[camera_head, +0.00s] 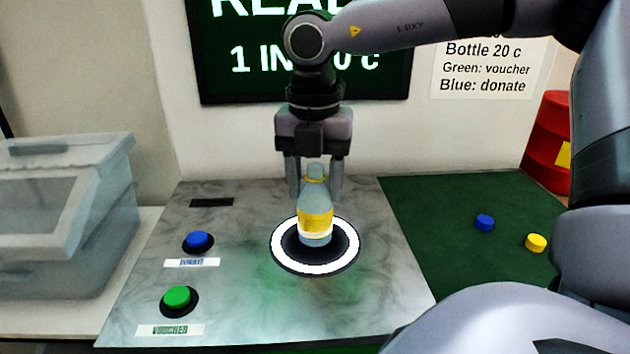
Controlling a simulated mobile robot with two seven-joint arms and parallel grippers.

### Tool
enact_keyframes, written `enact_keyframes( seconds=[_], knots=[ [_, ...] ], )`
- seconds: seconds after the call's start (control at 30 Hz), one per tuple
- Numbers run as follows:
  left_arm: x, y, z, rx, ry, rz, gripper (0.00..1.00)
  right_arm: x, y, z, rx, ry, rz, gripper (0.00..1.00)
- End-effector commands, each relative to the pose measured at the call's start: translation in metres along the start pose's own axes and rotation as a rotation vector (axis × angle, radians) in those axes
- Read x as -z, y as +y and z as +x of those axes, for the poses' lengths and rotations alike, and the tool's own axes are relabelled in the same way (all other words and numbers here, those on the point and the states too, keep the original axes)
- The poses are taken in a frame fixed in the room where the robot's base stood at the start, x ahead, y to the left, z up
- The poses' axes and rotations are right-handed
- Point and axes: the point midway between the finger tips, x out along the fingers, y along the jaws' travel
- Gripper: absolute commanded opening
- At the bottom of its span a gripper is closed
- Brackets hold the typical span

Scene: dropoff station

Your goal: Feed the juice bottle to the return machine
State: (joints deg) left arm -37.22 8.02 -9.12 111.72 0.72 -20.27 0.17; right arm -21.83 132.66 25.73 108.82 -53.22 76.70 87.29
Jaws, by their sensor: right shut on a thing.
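The juice bottle (316,215), pale blue with a yellow label, is upright over the dark round opening ringed in white (284,258) in the return machine's grey top (230,290). Its lower end shows inside the ring; I cannot tell how deep it is. My right gripper (315,185) points straight down from above, its fingers on either side of the bottle's neck and shoulder, shut on it. My left gripper is not in view. A blue button (197,240) and a green button (177,297) are on the machine's left.
A clear lidded bin (65,215) stands at the left. A blue cap (484,222) and a yellow cap (536,242) lie on the green mat (440,215) at the right. A red container (549,145) stands behind. A dark screen (240,85) and a price sign (488,70) hang on the wall.

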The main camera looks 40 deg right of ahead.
Motion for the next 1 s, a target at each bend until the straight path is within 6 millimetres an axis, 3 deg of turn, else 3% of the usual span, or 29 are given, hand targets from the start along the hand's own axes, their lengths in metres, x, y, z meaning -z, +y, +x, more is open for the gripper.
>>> enact_keyframes(
  seconds=[1.0],
  knots=[
    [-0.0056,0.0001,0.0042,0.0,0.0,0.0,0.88,0.0,0.0002,0.0017,0.0,-0.001,0.0,0.09]
  ],
)
